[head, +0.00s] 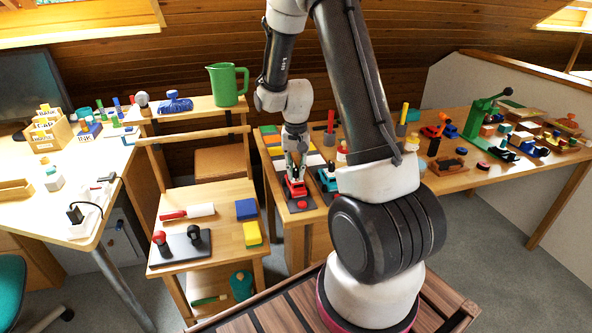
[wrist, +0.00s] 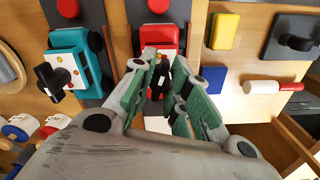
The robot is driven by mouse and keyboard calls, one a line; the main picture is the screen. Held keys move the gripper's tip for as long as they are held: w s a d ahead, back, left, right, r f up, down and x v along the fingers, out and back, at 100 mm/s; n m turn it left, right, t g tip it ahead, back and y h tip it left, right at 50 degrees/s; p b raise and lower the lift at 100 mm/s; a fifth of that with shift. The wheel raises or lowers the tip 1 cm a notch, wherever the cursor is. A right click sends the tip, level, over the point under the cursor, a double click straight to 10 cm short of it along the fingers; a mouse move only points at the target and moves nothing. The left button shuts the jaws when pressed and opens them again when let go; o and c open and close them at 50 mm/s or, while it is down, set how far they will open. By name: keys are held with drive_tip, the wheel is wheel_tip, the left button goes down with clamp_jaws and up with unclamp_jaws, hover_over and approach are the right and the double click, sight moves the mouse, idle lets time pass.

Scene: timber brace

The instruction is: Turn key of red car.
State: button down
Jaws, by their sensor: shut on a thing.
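The red car (head: 297,188) stands on a dark board on the long wooden table in the head view. In the wrist view the red car (wrist: 158,36) is at the top middle, with a red round knob (wrist: 158,6) beyond it. Its black key (wrist: 155,88) is between my gripper's green-grey fingers (wrist: 160,80). My gripper is shut on the key, whose lower part is partly hidden by the fingers. In the head view my gripper (head: 293,163) points down at the red car and hides the key.
A teal car (wrist: 74,56) with its own black key (wrist: 58,76) stands close left of the red car in the wrist view. A lower stand with a rolling pin (head: 187,212), blue block (head: 246,209) and yellow block (head: 252,233) is left of the table.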

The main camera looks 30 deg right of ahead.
idle(0.4)
drive_tip(key=c, duration=1.3)
unclamp_jaws()
drive_tip(key=shift+c, duration=0.2)
